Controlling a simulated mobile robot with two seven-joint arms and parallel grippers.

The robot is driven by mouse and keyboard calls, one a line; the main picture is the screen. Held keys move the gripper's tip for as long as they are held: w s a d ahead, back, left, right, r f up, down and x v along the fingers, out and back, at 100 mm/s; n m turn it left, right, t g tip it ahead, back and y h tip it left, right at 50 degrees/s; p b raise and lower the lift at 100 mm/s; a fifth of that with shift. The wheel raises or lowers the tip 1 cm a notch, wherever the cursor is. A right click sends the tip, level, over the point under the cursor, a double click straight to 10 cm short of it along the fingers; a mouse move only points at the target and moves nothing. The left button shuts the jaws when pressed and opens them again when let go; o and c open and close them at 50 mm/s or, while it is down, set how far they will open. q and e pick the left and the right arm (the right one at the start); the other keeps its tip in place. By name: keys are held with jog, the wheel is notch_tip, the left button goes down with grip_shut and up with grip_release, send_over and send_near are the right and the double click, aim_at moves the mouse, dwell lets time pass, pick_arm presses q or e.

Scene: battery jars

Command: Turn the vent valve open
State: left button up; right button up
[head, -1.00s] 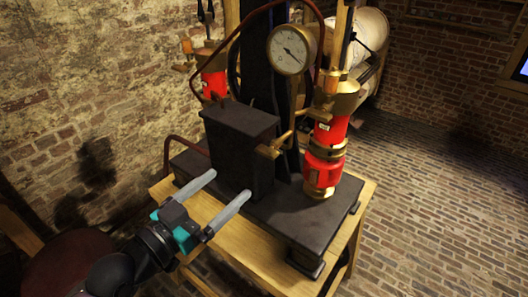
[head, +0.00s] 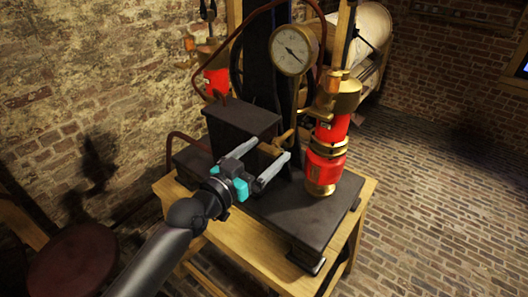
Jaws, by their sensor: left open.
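The brass valve handle (head: 284,136) sticks out at the right side of the black box (head: 230,124) on the apparatus. I take it to be the vent valve; its near brass end sits between my left gripper's fingertips. My left gripper (head: 271,148) is open, its two grey fingers on either side of that brass end. I cannot tell whether either finger touches it. The left finger covers part of the box's front face. My right gripper is not in view.
A red and brass cylinder (head: 326,160) stands close to the right of the valve. A round gauge (head: 295,49) is above it, and a dark red hose (head: 232,50) arches behind. The black base (head: 290,224) rests on a wooden table (head: 228,241).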

pick_arm(q)
jog(key=c, duration=1.4)
jog(key=shift+n, duration=0.4)
jog(key=n+p, duration=0.1)
jog(key=n, duration=0.3)
jog(key=shift+a, duration=0.1)
jog(key=n, duration=0.4)
jog(key=n+p, duration=0.1)
jog(key=n, duration=0.4)
jog(key=shift+f, duration=0.1)
jog(key=shift+n, duration=2)
jog(key=shift+f, duration=0.1)
